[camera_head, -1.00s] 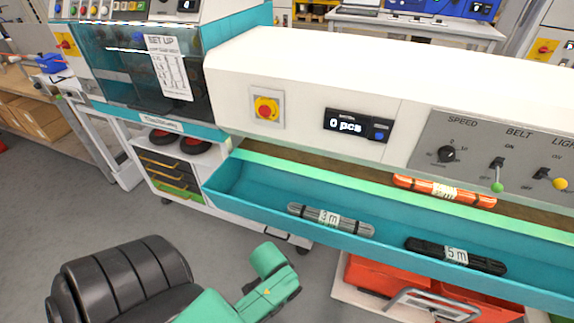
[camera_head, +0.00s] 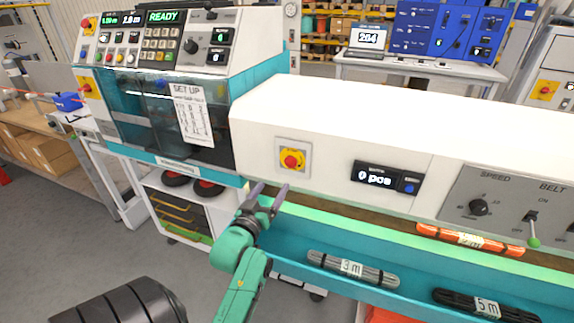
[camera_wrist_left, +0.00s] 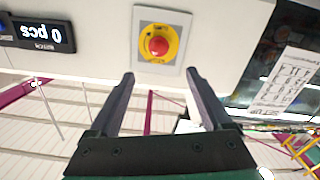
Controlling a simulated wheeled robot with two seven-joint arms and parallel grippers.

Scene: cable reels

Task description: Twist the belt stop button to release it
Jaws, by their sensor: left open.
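The belt stop button (camera_head: 291,160) is a red knob on a yellow round base in a grey plate on the white machine front. It also shows in the left wrist view (camera_wrist_left: 158,46), straight ahead between and beyond the fingertips. My left gripper (camera_head: 270,190) is open and empty, just below and slightly left of the button in the head view, its two dark fingers pointing up towards it. In the left wrist view the left gripper (camera_wrist_left: 160,77) has its fingers apart and not touching the button. My right gripper is not in view.
A counter display (camera_head: 378,178) reading "0 pcs" sits right of the button. Below runs a teal trough (camera_head: 300,232) with a grey 3 m bundle (camera_head: 352,268), a black 5 m bundle (camera_head: 485,304) and an orange bundle (camera_head: 470,240). A "SET UP" sheet (camera_head: 193,115) hangs at left.

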